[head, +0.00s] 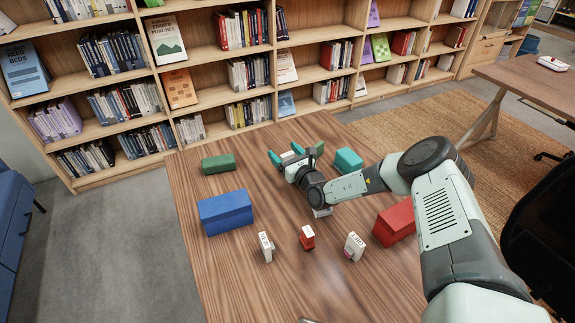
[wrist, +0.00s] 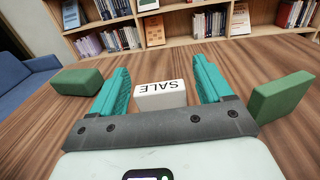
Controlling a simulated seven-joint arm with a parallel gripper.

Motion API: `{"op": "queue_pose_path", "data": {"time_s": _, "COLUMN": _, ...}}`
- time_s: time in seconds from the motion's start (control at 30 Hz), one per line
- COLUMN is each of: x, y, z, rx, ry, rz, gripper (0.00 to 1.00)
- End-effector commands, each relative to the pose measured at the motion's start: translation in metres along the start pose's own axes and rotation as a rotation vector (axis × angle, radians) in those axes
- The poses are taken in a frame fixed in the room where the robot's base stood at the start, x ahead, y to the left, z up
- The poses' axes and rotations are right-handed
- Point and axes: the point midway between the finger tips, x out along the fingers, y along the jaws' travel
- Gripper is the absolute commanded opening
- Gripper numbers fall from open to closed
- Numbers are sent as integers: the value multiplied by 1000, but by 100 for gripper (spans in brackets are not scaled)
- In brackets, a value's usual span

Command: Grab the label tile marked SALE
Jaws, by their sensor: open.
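The white label tile marked SALE (wrist: 160,95) stands on the wooden table between the two teal fingers of my gripper (wrist: 160,70) in the wrist view. Its lettering appears upside down there. There is a visible gap between the tile and each finger. My gripper is open and holds nothing. In the head view, my gripper (head: 285,153) is low over the far part of the table, and only a small pale part of the tile (head: 288,158) shows between its fingers.
Green blocks stand left (head: 218,164) and right (head: 319,147) of my gripper. A teal block (head: 348,160), a blue block (head: 225,212) and a red block (head: 394,222) are also on the table (head: 215,270). White tiles (head: 265,248) (head: 354,247) flank a small red-and-white piece (head: 307,238) nearer the front.

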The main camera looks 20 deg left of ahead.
Motion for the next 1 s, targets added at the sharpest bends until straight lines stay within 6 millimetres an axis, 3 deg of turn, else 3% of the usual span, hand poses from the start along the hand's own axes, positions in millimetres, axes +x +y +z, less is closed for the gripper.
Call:
{"op": "queue_pose_path", "data": {"time_s": 0.07, "x": 0, "y": 0, "z": 0, "rx": 0, "ry": 0, "rz": 0, "gripper": 77}}
{"op": "queue_pose_path", "data": {"time_s": 0.43, "x": 0, "y": 0, "z": 0, "rx": 0, "ry": 0, "rz": 0, "gripper": 22}}
{"op": "queue_pose_path", "data": {"time_s": 0.73, "x": 0, "y": 0, "z": 7, "rx": -1, "ry": -1, "rz": 0, "gripper": 22}}
{"op": "queue_pose_path", "data": {"time_s": 1.0, "x": 0, "y": 0, "z": 58, "rx": -4, "ry": -2, "rz": 2, "gripper": 22}}
